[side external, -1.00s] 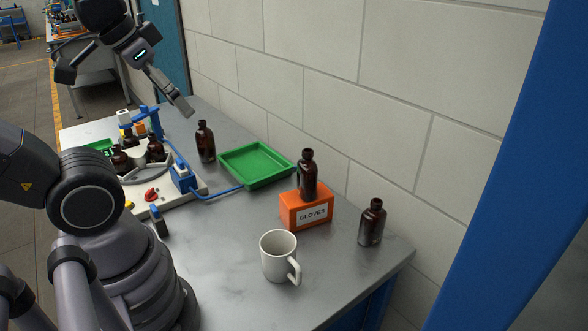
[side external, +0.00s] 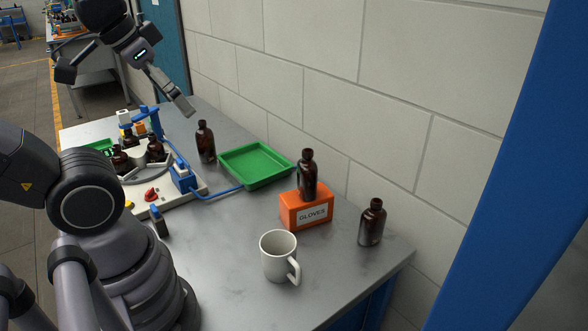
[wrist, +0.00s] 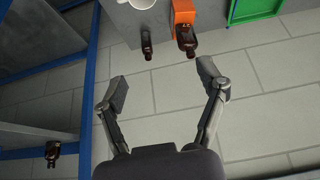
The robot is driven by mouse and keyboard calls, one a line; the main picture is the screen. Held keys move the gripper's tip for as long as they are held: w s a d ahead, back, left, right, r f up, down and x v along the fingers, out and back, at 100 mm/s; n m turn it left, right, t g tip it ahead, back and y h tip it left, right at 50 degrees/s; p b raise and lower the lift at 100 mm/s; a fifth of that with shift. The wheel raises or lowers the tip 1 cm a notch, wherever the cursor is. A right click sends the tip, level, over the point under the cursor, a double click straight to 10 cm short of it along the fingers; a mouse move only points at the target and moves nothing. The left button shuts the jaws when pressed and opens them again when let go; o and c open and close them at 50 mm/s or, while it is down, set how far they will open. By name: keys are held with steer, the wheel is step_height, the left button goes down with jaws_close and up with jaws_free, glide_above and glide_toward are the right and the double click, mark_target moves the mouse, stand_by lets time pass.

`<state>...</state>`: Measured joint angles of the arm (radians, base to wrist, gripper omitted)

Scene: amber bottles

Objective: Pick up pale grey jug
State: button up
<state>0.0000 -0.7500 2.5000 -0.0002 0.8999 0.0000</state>
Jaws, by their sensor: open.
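The pale grey jug (side external: 277,258) stands upright on the grey table near its front edge, with its handle toward the lower right. In the wrist view only a part of the jug (wrist: 141,3) shows at the top edge. My gripper (side external: 125,91) is high above the far left of the table, well away from the jug. In the wrist view my gripper (wrist: 165,87) has its two fingers spread wide with nothing between them.
An orange gloves box (side external: 306,210) with an amber bottle (side external: 307,175) on it stands behind the jug. Another amber bottle (side external: 372,223) stands to the right. A green tray (side external: 257,182) and a third bottle (side external: 205,142) are farther back, beside the wall. Table around the jug is clear.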

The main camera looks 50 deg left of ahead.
steer(key=o, duration=0.4)
steer(key=w+f+n+g+h, duration=0.4)
steer(key=w+f+n+h, duration=0.1)
steer(key=f, duration=0.4)
steer(key=w+f+n+g+h, duration=0.4)
steer(key=f+h, duration=0.2)
steer(key=f, duration=0.2)
step_height(320, 180, down, 10)
steer(key=w+a+n+t+h, duration=0.2)
steer(key=n+t+h, duration=0.3)
steer(key=n, duration=0.3)
steer(key=n+t+y, duration=0.1)
steer(key=n+t, duration=0.7)
glide_toward(294, 257)
steer(key=shift+a+f, duration=0.25)
steer(key=shift+a, duration=0.1)
steer(key=shift+w+d+f+n, duration=0.1)
steer(key=shift+d+f+n, duration=0.05)
steer(key=shift+d+n, duration=0.15)
steer(key=shift+w+d, duration=0.25)
steer(key=shift+d, duration=0.05)
steer(key=shift+r+x, duration=0.2)
steer(key=shift+x, duration=2.85)
